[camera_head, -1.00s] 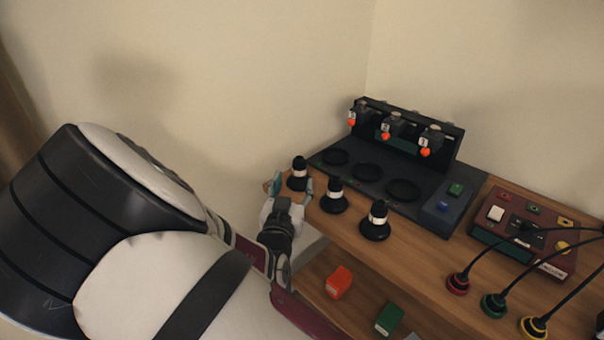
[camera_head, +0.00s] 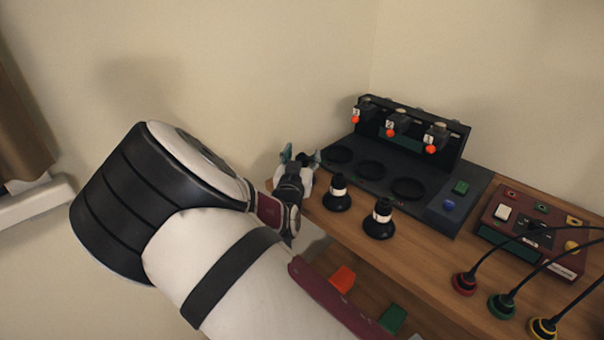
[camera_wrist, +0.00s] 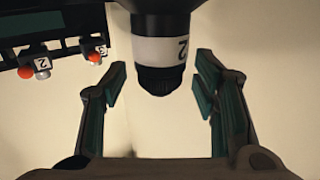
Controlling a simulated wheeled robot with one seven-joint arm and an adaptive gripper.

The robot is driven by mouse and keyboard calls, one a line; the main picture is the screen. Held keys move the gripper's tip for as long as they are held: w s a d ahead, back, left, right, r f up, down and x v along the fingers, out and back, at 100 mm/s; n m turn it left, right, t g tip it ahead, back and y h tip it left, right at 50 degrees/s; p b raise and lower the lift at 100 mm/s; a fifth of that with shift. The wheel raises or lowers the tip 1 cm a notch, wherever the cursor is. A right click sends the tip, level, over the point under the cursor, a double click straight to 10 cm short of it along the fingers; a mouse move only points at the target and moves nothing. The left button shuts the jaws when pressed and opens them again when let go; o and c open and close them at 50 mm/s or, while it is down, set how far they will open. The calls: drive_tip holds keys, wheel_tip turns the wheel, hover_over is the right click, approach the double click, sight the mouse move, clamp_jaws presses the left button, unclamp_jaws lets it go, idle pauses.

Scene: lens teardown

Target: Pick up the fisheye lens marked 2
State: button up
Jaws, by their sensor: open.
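The fisheye lens marked 2 (camera_wrist: 165,50) fills the upper middle of the wrist view. It is black with a white band bearing the 2. My gripper (camera_wrist: 160,82) is open, with one finger on each side of the lens's narrow end; gaps show on both sides. In the head view, my gripper (camera_head: 299,158) is at the table's left end and hides this lens. Two similar black lenses with white bands, a middle one (camera_head: 337,193) and a right one (camera_head: 381,219), stand upright to its right; their numbers are unreadable there.
A dark station (camera_head: 417,212) with round recesses stands behind the lenses, its raised back carrying numbered clamps with orange knobs (camera_head: 390,132). A red control box (camera_head: 527,235) and cabled plugs (camera_head: 465,283) are at right. Red (camera_head: 342,279) and green (camera_head: 391,319) blocks lie below.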

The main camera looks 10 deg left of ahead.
clamp_jaws()
drive_tip(key=shift+r, duration=0.15)
